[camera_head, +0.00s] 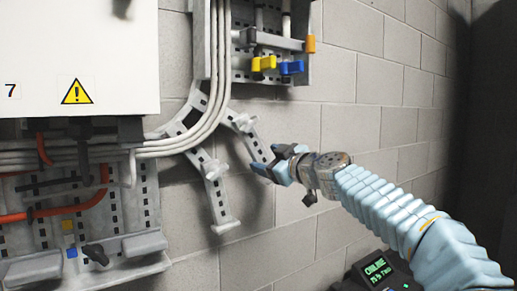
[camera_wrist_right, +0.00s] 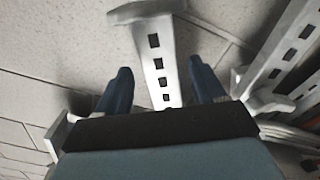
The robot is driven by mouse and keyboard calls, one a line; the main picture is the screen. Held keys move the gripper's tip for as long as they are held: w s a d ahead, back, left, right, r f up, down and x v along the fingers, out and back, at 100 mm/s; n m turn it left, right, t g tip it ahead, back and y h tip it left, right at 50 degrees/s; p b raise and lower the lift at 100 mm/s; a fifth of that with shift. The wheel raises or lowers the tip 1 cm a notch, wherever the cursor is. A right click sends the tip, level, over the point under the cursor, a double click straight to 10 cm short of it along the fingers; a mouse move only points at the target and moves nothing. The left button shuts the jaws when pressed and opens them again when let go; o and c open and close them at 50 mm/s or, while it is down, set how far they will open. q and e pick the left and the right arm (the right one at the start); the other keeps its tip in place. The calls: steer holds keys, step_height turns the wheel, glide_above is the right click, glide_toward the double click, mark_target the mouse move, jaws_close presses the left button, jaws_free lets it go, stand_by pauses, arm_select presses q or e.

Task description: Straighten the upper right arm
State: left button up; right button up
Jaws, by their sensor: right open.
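The upper right arm (camera_head: 246,130) is a grey slotted metal strut, tilted down to the right from the cable bend. In the right wrist view, a slotted strut with an end plate (camera_wrist_right: 158,62) runs between my fingers; it appears to be this same arm. My right gripper (camera_head: 266,162) is open at its lower end, with one dark finger on each side of the strut in the wrist view (camera_wrist_right: 162,84). I cannot tell whether either finger touches it. Part of the strut's lower end is hidden by the gripper in the head view. My left gripper is not in view.
A second slotted strut (camera_head: 215,192) hangs lower left. White cables (camera_head: 190,140) bend above it. A white cabinet (camera_head: 75,55) with a warning sign stands left, and a panel with yellow and blue handles (camera_head: 276,66) is above. The block wall (camera_head: 350,110) to the right is bare.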

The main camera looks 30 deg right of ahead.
mark_target(263, 157)
steer(key=w, duration=0.2)
steer(key=w+p, duration=0.1)
steer(key=w, duration=0.1)
steer(key=shift+a+r, duration=0.1)
steer(key=shift+a, duration=0.1)
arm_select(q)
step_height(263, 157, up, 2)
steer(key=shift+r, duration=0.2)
arm_select(e)
steer(key=shift+w, duration=0.35)
steer(key=shift+c, duration=0.4)
jaws_close()
